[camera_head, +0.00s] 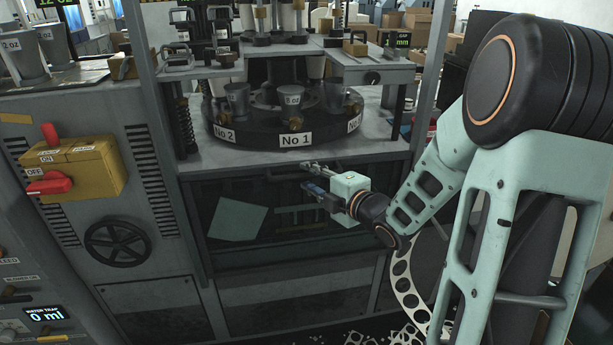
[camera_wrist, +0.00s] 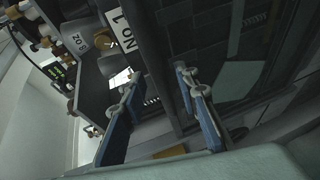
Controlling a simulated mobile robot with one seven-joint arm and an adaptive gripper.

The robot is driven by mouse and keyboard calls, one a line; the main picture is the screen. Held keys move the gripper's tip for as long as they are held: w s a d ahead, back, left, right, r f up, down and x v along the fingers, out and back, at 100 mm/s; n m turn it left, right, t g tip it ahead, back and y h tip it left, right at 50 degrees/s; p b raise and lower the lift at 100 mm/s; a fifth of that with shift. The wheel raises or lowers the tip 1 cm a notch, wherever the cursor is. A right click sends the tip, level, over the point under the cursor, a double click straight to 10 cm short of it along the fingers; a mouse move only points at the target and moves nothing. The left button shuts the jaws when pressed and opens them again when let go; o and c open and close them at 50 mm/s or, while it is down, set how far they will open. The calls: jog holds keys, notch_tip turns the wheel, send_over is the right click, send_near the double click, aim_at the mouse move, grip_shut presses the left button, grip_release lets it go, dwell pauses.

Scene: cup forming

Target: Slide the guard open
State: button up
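The guard (camera_head: 275,236) looks like a dark tinted panel low on the front of the machine, below the turntable. A dark bar like a handle (camera_head: 283,177) runs along its top edge. In the wrist view the panel (camera_wrist: 215,35) fills the upper right, tilted. My gripper (camera_head: 313,178) is at the right part of this top edge. In the wrist view my gripper (camera_wrist: 157,82) has its two blue fingers wide apart, with a dark edge between them. I see nothing clamped; whether a finger touches the bar cannot be told.
The turntable (camera_head: 285,137) with several cups and number plates stands above the guard. A yellow switch box (camera_head: 75,170) and a handwheel (camera_head: 117,243) are on the left. A perforated strip (camera_head: 402,283) hangs at the lower right near my arm. A frame post stands on each side.

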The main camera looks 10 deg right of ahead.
jog(key=v, duration=1)
jog(key=shift+d, duration=0.1)
